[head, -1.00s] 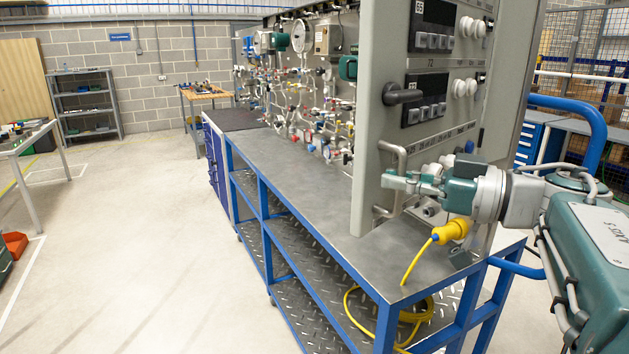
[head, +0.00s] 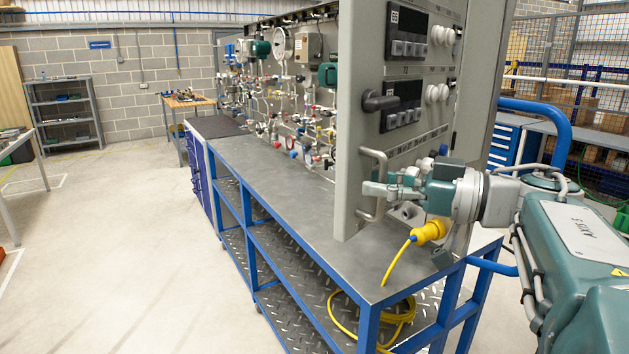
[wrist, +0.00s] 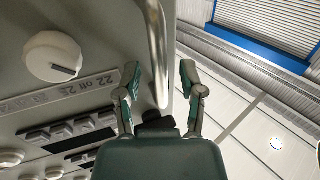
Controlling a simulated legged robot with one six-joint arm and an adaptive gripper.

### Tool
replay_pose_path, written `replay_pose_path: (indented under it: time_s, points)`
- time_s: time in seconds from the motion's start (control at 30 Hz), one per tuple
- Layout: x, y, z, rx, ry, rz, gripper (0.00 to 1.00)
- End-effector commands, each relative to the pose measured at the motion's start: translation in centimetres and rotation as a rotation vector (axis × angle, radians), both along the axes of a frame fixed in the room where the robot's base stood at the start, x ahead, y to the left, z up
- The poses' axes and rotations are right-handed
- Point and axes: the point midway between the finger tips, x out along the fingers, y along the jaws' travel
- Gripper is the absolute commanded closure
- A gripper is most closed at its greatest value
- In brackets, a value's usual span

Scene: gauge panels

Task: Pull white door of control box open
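The control box door (head: 350,120) is a pale grey-white panel with displays, knobs and a dark lever (head: 382,101), standing over the right end of the bench. A bare metal bar handle (head: 381,168) is fixed low on its face. In the wrist view, the fingers of my gripper (wrist: 160,83) are spread, one on each side of the handle (wrist: 157,45). Gaps show between the fingers and the bar. Whether the door is ajar is unclear.
Gauges and valves (head: 290,120) crowd the panel behind. The floor (head: 130,240) on the left is free.

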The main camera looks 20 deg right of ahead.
Motion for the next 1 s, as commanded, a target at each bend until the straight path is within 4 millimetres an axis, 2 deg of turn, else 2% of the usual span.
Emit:
replay_pose_path:
  time_s: [0.27, 0.8, 1.0]
  points:
    - [-0.4, -0.6, -0.1, 0.000, 0.001, -0.001, 0.49]
    - [-6.0, -7.3, -0.1, 0.001, 0.001, -0.005, 0.49]
    - [-7.4, -8.9, -0.2, 0.000, 0.001, -0.004, 0.49]
